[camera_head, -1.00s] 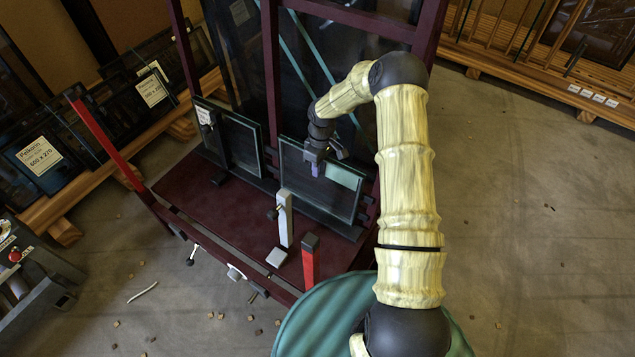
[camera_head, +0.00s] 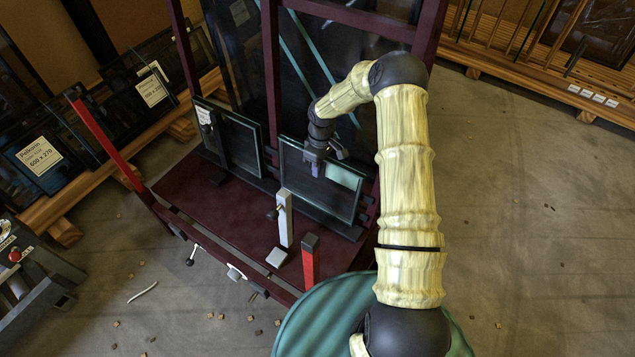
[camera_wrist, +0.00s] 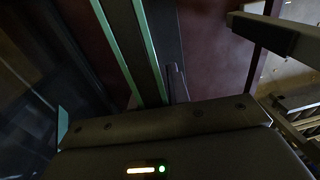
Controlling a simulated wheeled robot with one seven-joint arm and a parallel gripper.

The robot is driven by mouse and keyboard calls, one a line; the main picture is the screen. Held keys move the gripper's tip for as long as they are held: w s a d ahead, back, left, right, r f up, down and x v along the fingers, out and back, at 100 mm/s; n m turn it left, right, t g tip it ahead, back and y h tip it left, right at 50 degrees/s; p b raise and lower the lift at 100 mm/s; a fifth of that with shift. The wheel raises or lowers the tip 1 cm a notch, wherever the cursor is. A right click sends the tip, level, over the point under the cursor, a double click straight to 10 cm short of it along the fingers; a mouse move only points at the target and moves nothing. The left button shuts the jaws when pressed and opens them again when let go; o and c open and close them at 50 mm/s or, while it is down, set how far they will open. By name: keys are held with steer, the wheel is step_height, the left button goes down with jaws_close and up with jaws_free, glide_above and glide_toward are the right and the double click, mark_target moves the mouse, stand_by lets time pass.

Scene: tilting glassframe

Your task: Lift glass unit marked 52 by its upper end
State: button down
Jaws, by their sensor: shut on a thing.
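A dark-framed glass unit (camera_head: 318,200) with a pale green patch at its upper right stands leaning on the dark red frame, right of centre. I cannot read a 52 on it. My gripper (camera_head: 319,168) is at its upper edge and is shut on it. The unit's lower edge is at the frame's ledge; whether it is clear of it I cannot tell. A second glass unit (camera_head: 240,145) with a white label stands to the left. In the wrist view, green-edged glass (camera_wrist: 132,50) runs up from my gripper's dark body, which hides the fingertips.
The dark red frame (camera_head: 200,195) has a red post (camera_head: 310,262) and a pale upright block (camera_head: 285,220) in front of the units. Racks with labelled dark panels (camera_head: 40,160) stand at the left. A wooden rack (camera_head: 560,70) is at the back right. The floor at the right is mostly clear.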

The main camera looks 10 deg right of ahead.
steer(key=shift+w+r, duration=0.1)
stand_by(0.3)
steer(key=shift+r, duration=0.1)
step_height(320, 180, up, 18)
steer(key=p, duration=0.5)
stand_by(0.6)
